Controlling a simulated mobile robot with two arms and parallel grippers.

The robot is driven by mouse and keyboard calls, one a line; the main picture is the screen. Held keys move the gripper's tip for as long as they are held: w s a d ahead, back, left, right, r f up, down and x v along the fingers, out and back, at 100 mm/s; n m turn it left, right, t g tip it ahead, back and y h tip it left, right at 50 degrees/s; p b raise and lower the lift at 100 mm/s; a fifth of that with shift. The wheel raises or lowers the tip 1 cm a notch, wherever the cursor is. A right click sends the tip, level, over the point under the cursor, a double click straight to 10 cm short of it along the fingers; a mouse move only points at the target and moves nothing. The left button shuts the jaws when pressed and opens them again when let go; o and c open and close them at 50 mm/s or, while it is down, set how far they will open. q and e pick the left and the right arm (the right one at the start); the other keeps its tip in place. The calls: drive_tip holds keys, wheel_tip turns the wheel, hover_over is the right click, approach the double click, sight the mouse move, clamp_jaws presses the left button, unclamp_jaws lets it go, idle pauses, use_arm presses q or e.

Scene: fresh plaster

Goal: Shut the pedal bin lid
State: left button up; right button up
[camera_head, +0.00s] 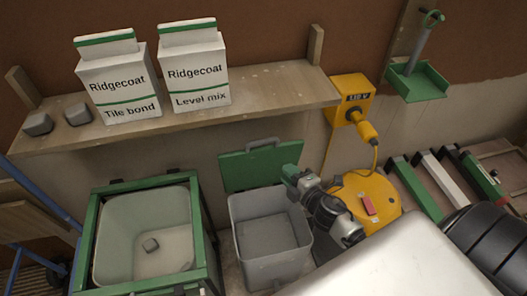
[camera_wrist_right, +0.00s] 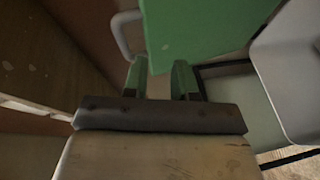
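The pedal bin (camera_head: 270,255) is a grey open-topped box on the floor in the middle of the head view. Its green lid (camera_head: 250,168) stands raised at the back, with a grey handle on its top edge, so the bin is open. In the right wrist view the lid (camera_wrist_right: 200,30) fills the top, just beyond the fingers, with its handle (camera_wrist_right: 122,35) at left. My right gripper (camera_wrist_right: 161,80) is open with nothing between its green fingers. In the head view this gripper (camera_head: 290,174) is by the lid's lower right edge; contact cannot be told. My left gripper is not in view.
A green-framed tub (camera_head: 85,262) stands left of the bin, and a yellow drum (camera_head: 385,205) with a red block on top stands right. Above is a wooden shelf (camera_head: 265,92) with two Ridgecoat bags. A yellow power box (camera_head: 350,95) hangs beside it.

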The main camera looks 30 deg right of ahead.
sight(265, 143)
drive_tip(key=w+r, duration=0.1)
drive_tip(key=w, duration=0.2)
drive_tip(key=w+a+r+n, duration=0.1)
drive_tip(key=w+r, duration=0.1)
drive_tip(key=w, duration=0.1)
drive_tip(key=w+a+r+n+t+y, duration=0.1)
drive_tip(key=w, duration=0.3)
drive_tip(key=shift+r, duration=0.3)
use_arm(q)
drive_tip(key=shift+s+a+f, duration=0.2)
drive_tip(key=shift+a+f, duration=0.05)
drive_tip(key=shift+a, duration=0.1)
use_arm(e)
drive_tip(key=shift+w+a, duration=0.2)
drive_tip(key=shift+w, duration=0.55)
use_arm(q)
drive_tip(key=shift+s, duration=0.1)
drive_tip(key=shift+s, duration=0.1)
use_arm(e)
clamp_jaws()
drive_tip(key=shift+f, duration=0.1)
